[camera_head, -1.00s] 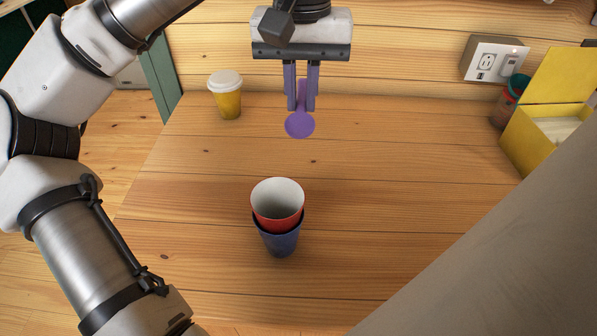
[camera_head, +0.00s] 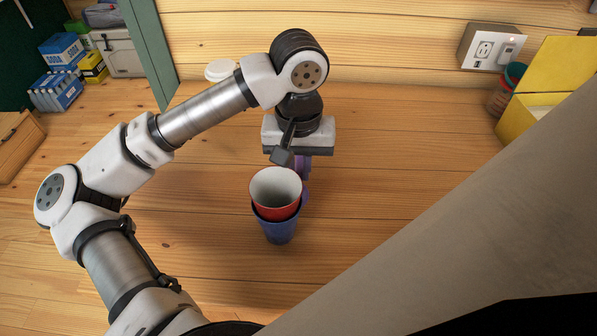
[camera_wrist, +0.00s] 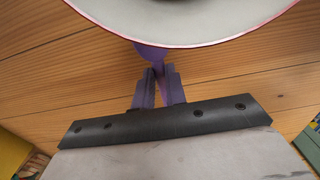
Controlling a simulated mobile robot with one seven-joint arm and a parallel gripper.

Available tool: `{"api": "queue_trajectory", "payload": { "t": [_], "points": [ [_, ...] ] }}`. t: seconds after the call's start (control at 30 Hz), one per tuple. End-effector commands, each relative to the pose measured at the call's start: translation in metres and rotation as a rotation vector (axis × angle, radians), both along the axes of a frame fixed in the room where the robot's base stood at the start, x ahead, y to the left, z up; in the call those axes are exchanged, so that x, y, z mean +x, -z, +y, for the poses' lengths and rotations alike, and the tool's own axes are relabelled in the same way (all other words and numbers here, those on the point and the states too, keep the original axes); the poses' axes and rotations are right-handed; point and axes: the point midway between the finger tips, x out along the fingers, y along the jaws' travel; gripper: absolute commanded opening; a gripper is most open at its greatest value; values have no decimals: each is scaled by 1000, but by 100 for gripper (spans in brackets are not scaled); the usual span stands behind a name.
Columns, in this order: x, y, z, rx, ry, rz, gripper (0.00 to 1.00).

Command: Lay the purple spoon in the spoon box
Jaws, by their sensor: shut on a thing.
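My gripper (camera_wrist: 158,78) is shut on the purple spoon (camera_wrist: 151,52). In the wrist view the spoon's handle is between the fingers and its bowl points away from the wrist, partly hidden under the red cup's rim. In the head view my gripper is just behind the stacked cups, and only bits of the spoon (camera_head: 305,194) show beside the red cup (camera_head: 262,203). Whether spoon and cup touch I cannot tell. A yellow box (camera_head: 517,120) with a raised lid stands at the right edge, partly hidden; I cannot confirm it is the spoon box.
The red cup sits in a blue cup (camera_head: 278,232) on the wooden table (camera_head: 400,170). A white-lidded cup (camera_head: 221,70) stands at the back left, mostly behind my arm. A jar with a teal lid (camera_head: 514,75) is beside the yellow box. The table's middle right is clear.

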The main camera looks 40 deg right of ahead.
Motion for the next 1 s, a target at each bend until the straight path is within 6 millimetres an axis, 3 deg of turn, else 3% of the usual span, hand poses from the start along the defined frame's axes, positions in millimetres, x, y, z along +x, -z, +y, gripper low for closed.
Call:
{"api": "queue_trajectory", "payload": {
  "t": [0.2,0.63,0.67,0.8,1.0],
  "points": [
    [0,24,0,1,-1,1,0],
    [0,29,0,0,-1,-1,0],
    [0,28,0,0,-1,-1,16],
    [0,27,0,1,-1,-1,34],
    [0,27,0,0,-1,0,35]
  ]
}}
